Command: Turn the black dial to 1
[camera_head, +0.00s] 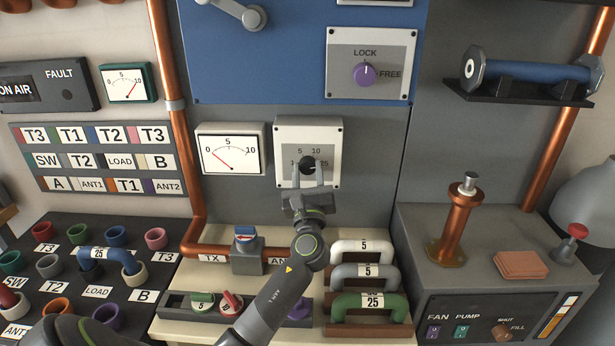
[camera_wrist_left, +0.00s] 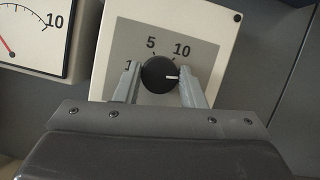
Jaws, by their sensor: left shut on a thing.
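The black dial (camera_head: 307,164) is on a white-framed grey panel (camera_head: 280,126) in the middle of the rack. In the left wrist view the dial (camera_wrist_left: 158,75) has a white pointer line directed right, below the label 10. The labels 1, 5 and 10 run from left to over the top of the dial. The right finger covers the panel where the pointer aims, so any label there is hidden. My left gripper (camera_head: 308,172) is shut on the dial, with one finger on each side. My right gripper is not in view.
A white meter (camera_head: 231,149) is close to the left of the dial panel. A purple lock knob (camera_head: 364,74) is above right. A copper pipe (camera_head: 176,140) runs down at left.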

